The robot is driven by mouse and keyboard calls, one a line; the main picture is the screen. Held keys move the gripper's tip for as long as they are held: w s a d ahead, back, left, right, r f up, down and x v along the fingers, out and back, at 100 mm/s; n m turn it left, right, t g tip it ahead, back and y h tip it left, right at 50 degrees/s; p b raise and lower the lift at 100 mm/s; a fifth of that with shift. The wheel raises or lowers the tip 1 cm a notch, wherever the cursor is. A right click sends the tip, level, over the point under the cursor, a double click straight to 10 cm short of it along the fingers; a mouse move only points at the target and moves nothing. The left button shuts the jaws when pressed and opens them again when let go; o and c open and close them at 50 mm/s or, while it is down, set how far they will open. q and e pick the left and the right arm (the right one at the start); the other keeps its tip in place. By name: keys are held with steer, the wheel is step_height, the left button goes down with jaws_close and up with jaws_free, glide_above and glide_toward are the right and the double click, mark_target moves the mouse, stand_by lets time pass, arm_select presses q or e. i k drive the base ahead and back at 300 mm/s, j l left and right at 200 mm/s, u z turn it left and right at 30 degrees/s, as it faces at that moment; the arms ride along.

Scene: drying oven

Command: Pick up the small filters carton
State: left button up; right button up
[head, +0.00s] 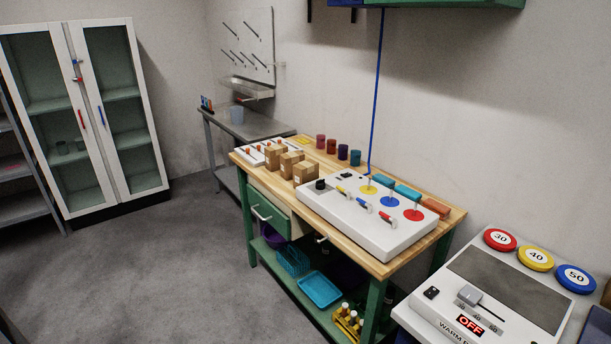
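Three small brown cartons stand close together on the wooden-topped workbench: a rear-left carton (273,156), a middle carton (289,166) and a front-right carton (307,172). Each seems to carry a pale label, too small to read, so I cannot tell which one is the filters carton. The cartons partly overlap in this view. Neither of my grippers shows in the head view.
The workbench (346,247) also bears a white panel (351,219) with coloured discs, right of the cartons, and several coloured cups (343,152) behind. A warming plate (510,290) stands front right. A glass-door cabinet (120,92) is at left. The floor (170,255) between is clear.

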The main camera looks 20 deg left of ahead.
mark_target(304, 172)
steer(key=i+j, duration=0.3)
steer(key=j, duration=0.3)
steer(key=i+j+z, duration=0.15)
steer(key=j, duration=0.45)
steer(key=i+j, duration=0.35)
steer(key=j, duration=0.25)
steer(key=i+j+z, duration=0.1)
steer(key=i+j, duration=0.15)
steer(key=j, duration=0.4)
steer(key=i+j+z, duration=0.1)
steer(key=i+j, duration=0.15)
steer(key=j, duration=0.35)
steer(key=i+j, duration=0.2)
steer(key=j, duration=0.45)
steer(key=i+j+z, duration=0.1)
steer(key=j, duration=0.6)
steer(key=i+j+z, duration=0.1)
steer(key=i+j, duration=0.15)
steer(key=j, duration=0.4)
